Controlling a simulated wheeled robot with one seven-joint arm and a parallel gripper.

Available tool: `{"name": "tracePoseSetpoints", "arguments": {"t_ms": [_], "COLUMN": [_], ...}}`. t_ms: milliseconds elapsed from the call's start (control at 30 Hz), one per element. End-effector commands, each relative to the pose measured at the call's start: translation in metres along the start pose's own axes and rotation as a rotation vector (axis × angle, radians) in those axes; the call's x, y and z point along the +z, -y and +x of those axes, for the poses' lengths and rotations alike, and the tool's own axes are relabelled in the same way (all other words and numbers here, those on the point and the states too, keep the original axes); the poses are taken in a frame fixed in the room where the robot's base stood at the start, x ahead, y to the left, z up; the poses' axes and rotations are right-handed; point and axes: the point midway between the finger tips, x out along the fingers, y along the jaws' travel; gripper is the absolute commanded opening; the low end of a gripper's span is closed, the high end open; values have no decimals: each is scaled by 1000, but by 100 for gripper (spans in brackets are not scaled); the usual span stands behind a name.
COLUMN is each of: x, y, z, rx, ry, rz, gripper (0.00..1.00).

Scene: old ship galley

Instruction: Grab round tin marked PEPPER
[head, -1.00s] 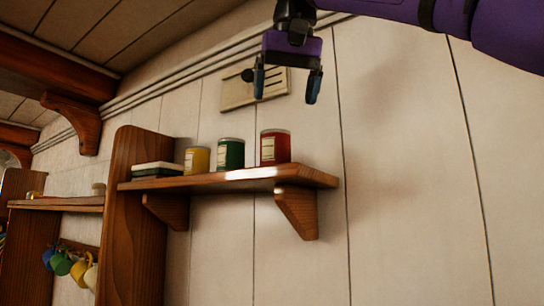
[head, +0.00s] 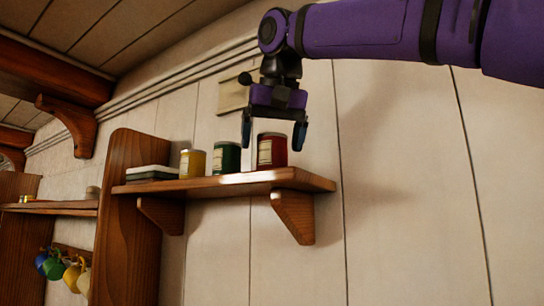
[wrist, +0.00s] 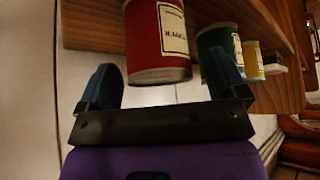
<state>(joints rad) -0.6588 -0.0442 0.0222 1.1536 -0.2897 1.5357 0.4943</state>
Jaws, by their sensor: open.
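Three round tins stand in a row on a wooden shelf (head: 215,187): yellow (head: 187,165), green (head: 223,160) and red (head: 280,152). Each has a pale label, and I cannot read PEPPER on any. My gripper (head: 273,142) is open and empty, pointing down at the red tin, its fingers to either side of the tin's top in the picture. In the wrist view the red tin (wrist: 143,45) shows between the finger tips, with gaps at both sides. The green tin (wrist: 206,42) is partly behind one finger there, and the yellow tin (wrist: 249,55) is farther off.
A dark and white flat stack (head: 152,173) lies left of the yellow tin. A tall wooden side panel (head: 133,225) bounds the shelf's left. A pale plaque (head: 232,95) hangs on the wall behind my gripper. Several mugs (head: 55,267) hang lower left. The wall right of the shelf is bare.

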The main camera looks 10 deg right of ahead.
Motion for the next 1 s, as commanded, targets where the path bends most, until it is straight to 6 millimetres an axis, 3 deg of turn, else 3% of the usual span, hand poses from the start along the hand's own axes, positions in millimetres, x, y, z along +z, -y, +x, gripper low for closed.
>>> {"name": "tracePoseSetpoints", "arguments": {"t_ms": [133, 433, 667, 1000], "x": [0, 0, 0, -1], "y": [0, 0, 0, 0], "z": [16, 20, 20, 19], "rx": [0, -1, 0, -1], "ry": [0, 0, 0, -1], "rz": [0, 1, 1, 1], "gripper": [91, 91, 38, 35]}}
